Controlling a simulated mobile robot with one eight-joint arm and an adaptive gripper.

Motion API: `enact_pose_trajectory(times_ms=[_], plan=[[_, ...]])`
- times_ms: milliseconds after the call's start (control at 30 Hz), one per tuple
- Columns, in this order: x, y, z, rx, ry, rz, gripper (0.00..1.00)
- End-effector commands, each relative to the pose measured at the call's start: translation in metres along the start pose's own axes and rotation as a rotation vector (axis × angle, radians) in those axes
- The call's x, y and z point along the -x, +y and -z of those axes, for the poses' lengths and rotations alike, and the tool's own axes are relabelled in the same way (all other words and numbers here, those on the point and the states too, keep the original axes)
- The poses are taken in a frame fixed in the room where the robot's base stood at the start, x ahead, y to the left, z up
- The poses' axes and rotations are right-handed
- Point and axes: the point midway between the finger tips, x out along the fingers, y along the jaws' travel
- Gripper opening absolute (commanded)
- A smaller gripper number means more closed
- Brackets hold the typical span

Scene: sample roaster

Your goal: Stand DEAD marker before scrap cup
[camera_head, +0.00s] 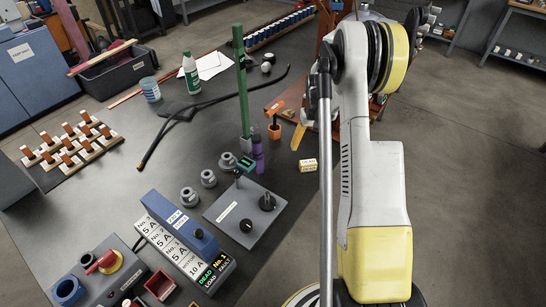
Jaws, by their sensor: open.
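The word DEAD shows in green on the black end face (212,275) of the grey labelled box in front. No cup is clearly marked scrap.
A grey panel with black knobs (244,215) lies mid-table. A tall green post (242,90), a purple bottle (258,155) and an orange holder (274,131) stand behind it. A black hose (190,108) crosses the table. Wooden racks (72,147) lie left.

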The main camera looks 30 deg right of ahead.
Motion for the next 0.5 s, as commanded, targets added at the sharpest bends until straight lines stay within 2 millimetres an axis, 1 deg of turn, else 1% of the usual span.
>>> enact_pose_trajectory(times_ms=[33,167,400,500], plan=[[-0.005,0.004,0.0,-0.005,-0.005,0.001,0.88],[-0.019,0.006,0.0,-0.007,-0.01,0.002,0.88],[-0.058,0.006,0.0,-0.006,-0.009,0.001,0.88],[-0.067,0.006,0.0,-0.006,-0.008,0.001,0.88]])
